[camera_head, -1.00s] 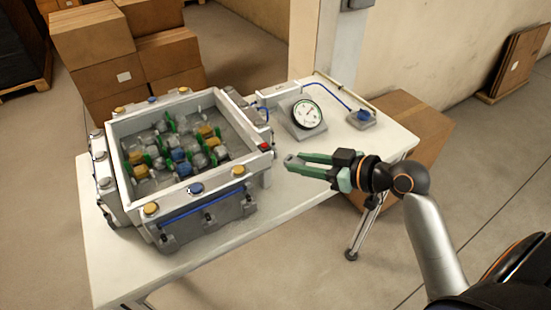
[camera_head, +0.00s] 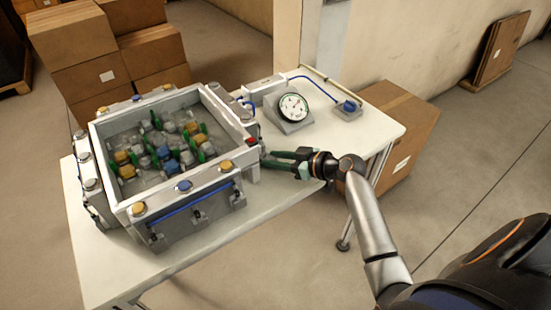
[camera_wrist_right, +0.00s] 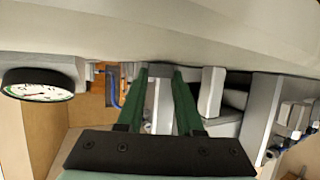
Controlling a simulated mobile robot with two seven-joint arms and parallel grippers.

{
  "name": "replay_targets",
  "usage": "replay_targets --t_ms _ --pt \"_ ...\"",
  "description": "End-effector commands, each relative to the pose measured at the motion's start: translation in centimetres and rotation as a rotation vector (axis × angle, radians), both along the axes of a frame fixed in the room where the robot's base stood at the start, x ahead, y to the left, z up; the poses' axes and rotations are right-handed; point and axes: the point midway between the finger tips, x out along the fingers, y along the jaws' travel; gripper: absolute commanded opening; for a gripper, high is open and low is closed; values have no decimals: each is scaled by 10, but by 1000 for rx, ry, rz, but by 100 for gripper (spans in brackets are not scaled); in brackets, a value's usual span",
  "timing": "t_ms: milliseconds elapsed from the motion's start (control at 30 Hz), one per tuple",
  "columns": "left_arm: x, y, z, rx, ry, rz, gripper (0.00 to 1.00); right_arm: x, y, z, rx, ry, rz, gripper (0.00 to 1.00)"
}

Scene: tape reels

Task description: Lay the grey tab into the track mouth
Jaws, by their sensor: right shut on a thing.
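My right gripper (camera_head: 268,160) has its green fingers at the near right corner of the machine box, close beside its wall. In the right wrist view the gripper (camera_wrist_right: 160,72) is shut on a small grey piece, the grey tab (camera_wrist_right: 160,69), held between the fingertips. In the head view the tab is too small and covered to make out. A pale rail (camera_head: 226,114) runs along the box's right wall to a red block (camera_head: 251,141). I cannot tell which opening is the track mouth, or whether the tab touches it. My left gripper is not in view.
The open box (camera_head: 135,193) holds several green, yellow, blue and clear parts. A round gauge (camera_head: 293,107) and a blue-topped button box (camera_head: 348,109) stand behind on the white table (camera_head: 225,240). Cardboard boxes (camera_head: 395,135) are on the floor. The table's front right is clear.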

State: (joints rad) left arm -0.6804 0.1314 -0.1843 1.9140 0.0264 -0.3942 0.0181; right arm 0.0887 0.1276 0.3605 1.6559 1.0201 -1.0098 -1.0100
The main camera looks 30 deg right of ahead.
Motion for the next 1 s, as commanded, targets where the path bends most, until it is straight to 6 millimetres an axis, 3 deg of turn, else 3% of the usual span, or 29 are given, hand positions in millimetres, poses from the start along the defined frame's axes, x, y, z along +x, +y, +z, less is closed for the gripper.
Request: replay_targets --t_ms 367,400,600,667,1000 --pt "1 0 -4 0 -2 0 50 0 0 -6 -2 -1 0 0" --pt "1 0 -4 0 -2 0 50 0 0 -5 -2 -2 0 37" --pt "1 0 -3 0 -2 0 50 0 0 -4 -1 -1 -1 59" --pt "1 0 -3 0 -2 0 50 0 0 -4 -1 -1 -1 65" --pt "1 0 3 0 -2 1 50 0 0 1 -1 -1 -1 65"
